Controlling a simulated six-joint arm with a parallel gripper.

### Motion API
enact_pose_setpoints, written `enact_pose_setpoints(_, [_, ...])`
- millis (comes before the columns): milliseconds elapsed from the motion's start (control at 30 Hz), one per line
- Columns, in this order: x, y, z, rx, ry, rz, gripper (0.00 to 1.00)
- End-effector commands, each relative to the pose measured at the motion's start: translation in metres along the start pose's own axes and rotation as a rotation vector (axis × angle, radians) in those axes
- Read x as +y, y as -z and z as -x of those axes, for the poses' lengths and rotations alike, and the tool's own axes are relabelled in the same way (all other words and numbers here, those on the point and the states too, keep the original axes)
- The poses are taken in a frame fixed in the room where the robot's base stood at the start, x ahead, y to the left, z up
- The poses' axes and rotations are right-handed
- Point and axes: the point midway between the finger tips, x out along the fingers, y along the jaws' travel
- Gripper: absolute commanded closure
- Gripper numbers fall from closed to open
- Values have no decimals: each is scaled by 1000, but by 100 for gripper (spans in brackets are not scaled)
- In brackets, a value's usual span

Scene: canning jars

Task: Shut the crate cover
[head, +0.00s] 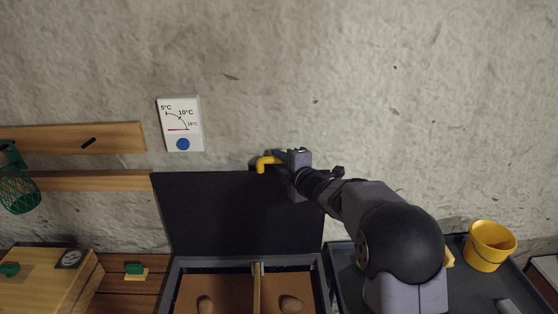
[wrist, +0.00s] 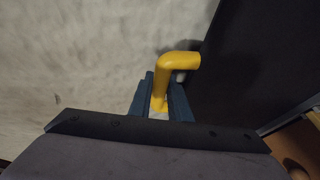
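The crate cover (head: 225,215) is a dark panel standing open, nearly upright, behind the crate (head: 170,290). Its yellow bent handle (head: 267,162) is at the top edge. The cover also shows as a dark surface on the right of the wrist view (wrist: 255,60). My gripper (head: 280,156) is at the cover's top edge, at the handle. In the wrist view, the blue fingers (wrist: 160,95) lie close on both sides of the yellow handle (wrist: 177,62) and appear shut on it. The far side of the grip is hidden.
The crate has a wooden divider (head: 257,285) and potato-like lumps (head: 291,304) inside. A yellow bucket (head: 487,247) stands in a dark tray (head: 345,265) at right. A wooden box (head: 45,280) is at left. A dial card (head: 181,124) hangs on the wall.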

Motion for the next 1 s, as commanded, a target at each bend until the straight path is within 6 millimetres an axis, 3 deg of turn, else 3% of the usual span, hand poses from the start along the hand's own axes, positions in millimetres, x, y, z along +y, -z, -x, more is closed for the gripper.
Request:
enact_pose_setpoints(367, [-6,2,6,0,-20,7,100])
enact_pose_setpoints(1000, [-20,21,50,1,-138,57,100])
